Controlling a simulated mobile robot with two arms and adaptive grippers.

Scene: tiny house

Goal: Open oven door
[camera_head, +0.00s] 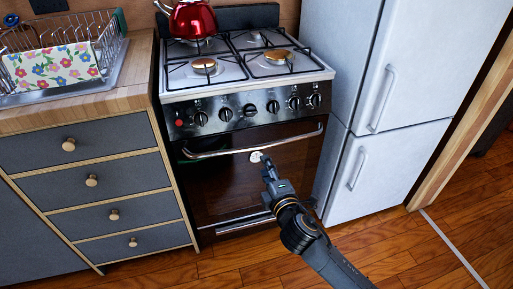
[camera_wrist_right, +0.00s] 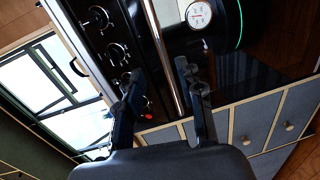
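The oven door (camera_head: 222,178) is dark glass and stands shut below the stove's knob panel. Its silver bar handle (camera_head: 210,153) runs across the top of the door. In the right wrist view the handle (camera_wrist_right: 165,55) runs between the directions of my two fingers. My right gripper (camera_head: 266,164) is in front of the door, just below the middle of the handle. Its fingers are apart in the right wrist view (camera_wrist_right: 160,72), with nothing clasped. I cannot tell whether the fingertips touch the handle. My left gripper is not in view.
A red kettle (camera_head: 193,19) stands on the stove top (camera_head: 240,72). Drawers (camera_head: 90,182) flank the stove on the left, a white fridge (camera_head: 400,60) on the right. The wooden floor (camera_head: 245,262) in front is clear.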

